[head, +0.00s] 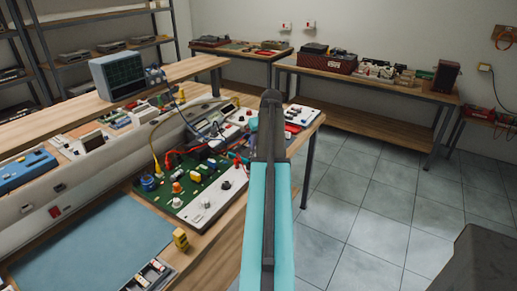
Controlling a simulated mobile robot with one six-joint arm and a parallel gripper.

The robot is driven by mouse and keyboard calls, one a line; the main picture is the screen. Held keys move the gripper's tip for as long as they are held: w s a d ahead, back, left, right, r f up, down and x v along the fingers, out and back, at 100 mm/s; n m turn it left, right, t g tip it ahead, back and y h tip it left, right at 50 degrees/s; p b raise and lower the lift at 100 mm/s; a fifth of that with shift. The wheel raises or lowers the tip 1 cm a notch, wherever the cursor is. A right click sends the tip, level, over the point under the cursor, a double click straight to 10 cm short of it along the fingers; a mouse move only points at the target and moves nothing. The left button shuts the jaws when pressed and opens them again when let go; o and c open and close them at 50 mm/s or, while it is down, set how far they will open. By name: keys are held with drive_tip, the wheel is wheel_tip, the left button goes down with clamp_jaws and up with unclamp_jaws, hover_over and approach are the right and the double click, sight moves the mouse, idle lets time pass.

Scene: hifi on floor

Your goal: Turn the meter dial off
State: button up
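A grey handheld-style meter (208,128) with a display leans among the things on the near workbench, left of my arm. It is small in this view, and I cannot make out its dial or setting. In front of it lies a green and white circuit board (205,190) with several knobs, and red and yellow leads run around it. My gripper (271,98) is at the far end of my teal arm, right of the board and apart from the meter in the picture. Its fingers cannot be told apart from here.
Another table (370,88) stands at the back.

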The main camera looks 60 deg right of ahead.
drive_tip(key=b+v, duration=0.1)
drive_tip(key=v, duration=0.7)
drive_tip(key=shift+f, duration=0.1)
idle(0.6)
